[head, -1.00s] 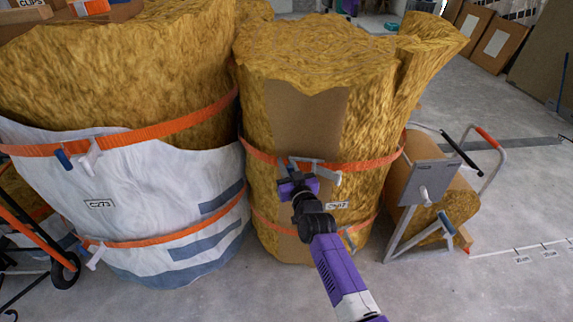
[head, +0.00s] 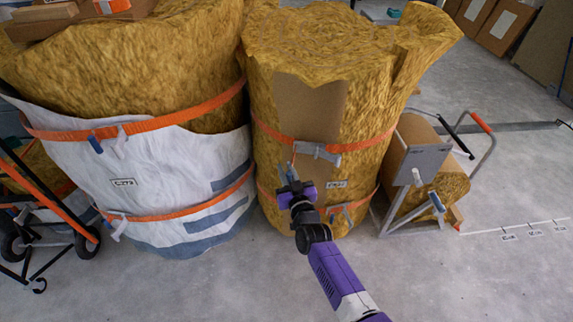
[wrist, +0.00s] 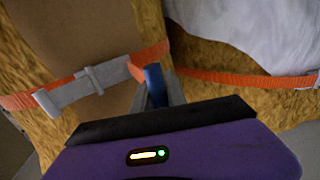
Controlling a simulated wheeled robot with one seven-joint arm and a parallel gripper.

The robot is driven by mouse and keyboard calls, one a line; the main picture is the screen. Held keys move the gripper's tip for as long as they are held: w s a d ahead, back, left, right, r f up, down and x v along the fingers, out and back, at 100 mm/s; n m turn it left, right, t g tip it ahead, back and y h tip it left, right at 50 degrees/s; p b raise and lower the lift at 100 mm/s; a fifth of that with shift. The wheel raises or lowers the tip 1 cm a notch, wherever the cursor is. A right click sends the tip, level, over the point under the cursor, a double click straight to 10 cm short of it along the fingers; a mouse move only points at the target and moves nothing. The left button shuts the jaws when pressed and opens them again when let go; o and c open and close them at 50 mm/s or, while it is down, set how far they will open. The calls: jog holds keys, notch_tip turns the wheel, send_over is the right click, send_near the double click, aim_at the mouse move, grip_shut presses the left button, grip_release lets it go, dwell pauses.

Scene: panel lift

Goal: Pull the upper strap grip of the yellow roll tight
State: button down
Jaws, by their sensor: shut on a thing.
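The yellow roll (head: 370,105) stands upright in the middle of the head view, with an orange upper strap (head: 365,144) around it. A grey buckle (head: 318,151) sits on this strap over a brown cardboard strip; it also shows in the wrist view (wrist: 82,88). My gripper (head: 289,174) is in front of the roll, just below and left of the buckle. It is shut on the blue upper strap grip (wrist: 153,84). A short piece of orange strap (wrist: 150,58) shows between the buckle and the grip. The fingertips are partly hidden.
A white-wrapped roll (head: 160,175) with two orange straps stands close on the left. A lower strap with its own grip (head: 342,212) is on the yellow roll. A grey-framed cart (head: 420,165) stands right, an orange-framed trolley (head: 45,190) left. The front floor is clear.

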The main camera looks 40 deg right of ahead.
jog(key=shift+s+a+f, duration=0.15)
jog(key=shift+s+a, duration=0.05)
jog(key=shift+a, duration=0.1)
jog(key=c, duration=1.6)
grip_release()
jog(key=shift+s, duration=0.15)
jog(key=shift+p+v, duration=1.9)
jog(key=shift+v, duration=1.95)
